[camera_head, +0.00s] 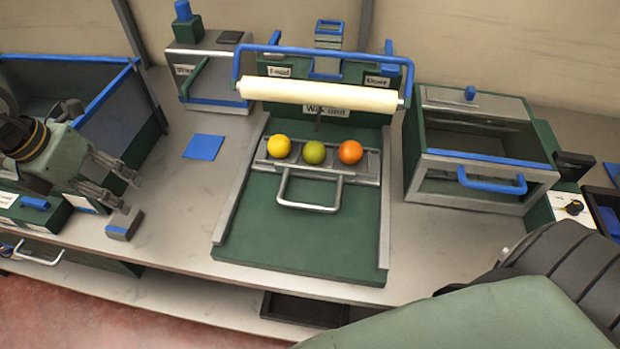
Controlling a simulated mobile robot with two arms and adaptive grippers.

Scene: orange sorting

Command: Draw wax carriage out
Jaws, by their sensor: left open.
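The wax unit (317,109) stands at the back middle of the bench with a cream roller (320,95) across its front. Below the roller, a metal carriage (262,167) lies on a green bed (300,235) between two side rails. It holds a yellow fruit (278,146), a green fruit (314,153) and an orange fruit (350,152) in a row. Its silver loop handle (309,207) points to the front. My left gripper (130,195) is open and empty, left of the bed and apart from the handle. My right gripper is not in view.
A blue-rimmed green bin (130,95) stands at the left. A small grey-blue block (124,224) lies close to my left gripper. A blue square (203,147) lies left of the bed. A glass-fronted box (480,190) with a blue handle stands right. My own arm covers the lower right.

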